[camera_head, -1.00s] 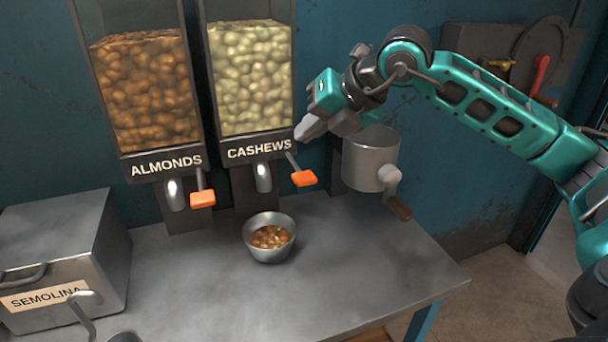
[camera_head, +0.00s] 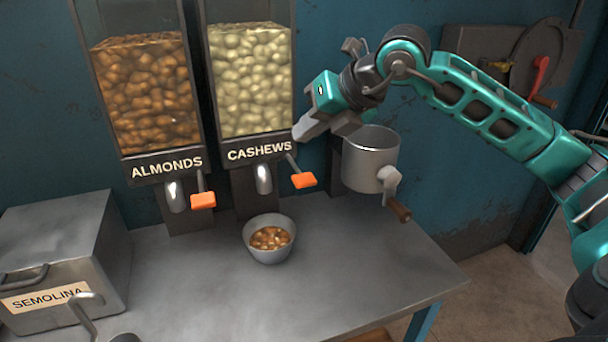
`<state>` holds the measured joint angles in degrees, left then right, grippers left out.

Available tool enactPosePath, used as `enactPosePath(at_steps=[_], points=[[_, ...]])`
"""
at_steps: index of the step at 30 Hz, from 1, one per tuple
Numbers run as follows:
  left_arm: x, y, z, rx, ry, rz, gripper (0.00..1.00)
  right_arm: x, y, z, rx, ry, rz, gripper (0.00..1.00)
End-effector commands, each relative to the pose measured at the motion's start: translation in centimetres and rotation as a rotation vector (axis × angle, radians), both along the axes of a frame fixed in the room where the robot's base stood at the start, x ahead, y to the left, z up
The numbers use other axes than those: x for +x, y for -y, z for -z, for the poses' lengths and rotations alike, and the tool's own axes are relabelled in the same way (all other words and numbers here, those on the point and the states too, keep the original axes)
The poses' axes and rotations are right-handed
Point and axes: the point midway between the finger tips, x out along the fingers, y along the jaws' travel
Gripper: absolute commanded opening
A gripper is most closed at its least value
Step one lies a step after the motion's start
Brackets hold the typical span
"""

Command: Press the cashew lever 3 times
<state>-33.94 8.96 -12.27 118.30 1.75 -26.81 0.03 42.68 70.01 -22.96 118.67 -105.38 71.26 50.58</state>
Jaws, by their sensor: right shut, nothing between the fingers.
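The cashew dispenser (camera_head: 251,85) is a clear box of pale nuts on the wall, labelled CASHEWS. Its lever has an orange tip (camera_head: 303,180) to the right of the spout (camera_head: 263,178). My right gripper (camera_head: 301,134) is shut and empty, just above the lever, by the right edge of the label. It appears apart from the orange tip; I cannot tell whether it touches the upper lever rod. A grey bowl (camera_head: 268,256) with nuts in it stands on the table below the cashew spout. My left gripper is not in view.
The almond dispenser (camera_head: 150,95) with its orange lever (camera_head: 203,200) is to the left. A grey grinder with a crank (camera_head: 370,160) stands close under my right gripper. A metal SEMOLINA box (camera_head: 60,255) is at the left. The table's front middle (camera_head: 230,310) is clear.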

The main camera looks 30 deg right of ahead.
Motion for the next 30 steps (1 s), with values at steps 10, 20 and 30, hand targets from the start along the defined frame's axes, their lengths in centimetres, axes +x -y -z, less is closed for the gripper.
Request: enactPosePath(at_steps=[10,20,30], points=[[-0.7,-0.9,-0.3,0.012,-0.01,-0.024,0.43,0.2,-0.6,-2.0,-0.371,0.169,-0.436,0.0],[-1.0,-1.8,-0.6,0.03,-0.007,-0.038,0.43,0.0,-0.4,-3.1,-0.713,0.335,-0.829,0.0],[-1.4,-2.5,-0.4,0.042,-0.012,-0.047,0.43,-0.2,0.0,-3.3,-0.902,0.428,-1.045,0.0]])
